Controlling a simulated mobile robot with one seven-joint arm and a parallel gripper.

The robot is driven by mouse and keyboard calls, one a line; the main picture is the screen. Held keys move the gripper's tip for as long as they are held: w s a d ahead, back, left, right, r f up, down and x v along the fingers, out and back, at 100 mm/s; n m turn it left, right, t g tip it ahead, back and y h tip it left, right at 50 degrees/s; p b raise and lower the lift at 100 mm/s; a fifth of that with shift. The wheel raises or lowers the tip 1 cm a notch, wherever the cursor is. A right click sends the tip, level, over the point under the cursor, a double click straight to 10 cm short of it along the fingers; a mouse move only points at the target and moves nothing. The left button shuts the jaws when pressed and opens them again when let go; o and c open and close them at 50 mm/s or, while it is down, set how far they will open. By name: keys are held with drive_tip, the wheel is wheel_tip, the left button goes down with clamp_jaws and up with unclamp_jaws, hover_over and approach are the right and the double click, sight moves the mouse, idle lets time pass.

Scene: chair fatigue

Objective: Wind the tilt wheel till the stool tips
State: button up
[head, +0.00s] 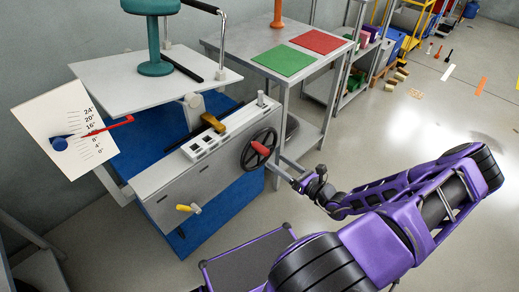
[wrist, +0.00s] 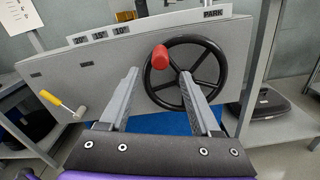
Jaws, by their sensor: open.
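The black tilt wheel (head: 262,141) with a red knob (head: 260,148) is on the right of the grey machine's front. The wrist view shows the wheel (wrist: 219,88) and its knob (wrist: 160,57) at the upper left of the rim. My gripper (head: 283,170) is open in front of the wheel; in the wrist view its fingertips (wrist: 159,72) stand either side of the knob. Contact cannot be told. The teal stool (head: 154,40), its top cut off, stands on a pale platform (head: 112,82). A red pointer (head: 121,123) crosses the angle scale (head: 62,112) between 16° and 8°.
A yellow-handled crank (head: 188,208) sticks out from the machine's front, left of the wheel; the wrist view shows it too (wrist: 52,99). A side table (head: 237,48) with green and red mats stands behind. The floor (head: 424,126) at right is mostly open.

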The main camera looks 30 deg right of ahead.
sight(259, 149)
drive_tip(key=x, duration=0.9)
drive_tip(key=shift+w+a+b, duration=0.15)
drive_tip(key=shift+w+b, duration=0.15)
drive_tip(key=shift+b, duration=0.1)
drive_tip(key=shift+c, duration=0.3)
clamp_jaws()
drive_tip(key=shift+f, duration=0.1)
idle(0.4)
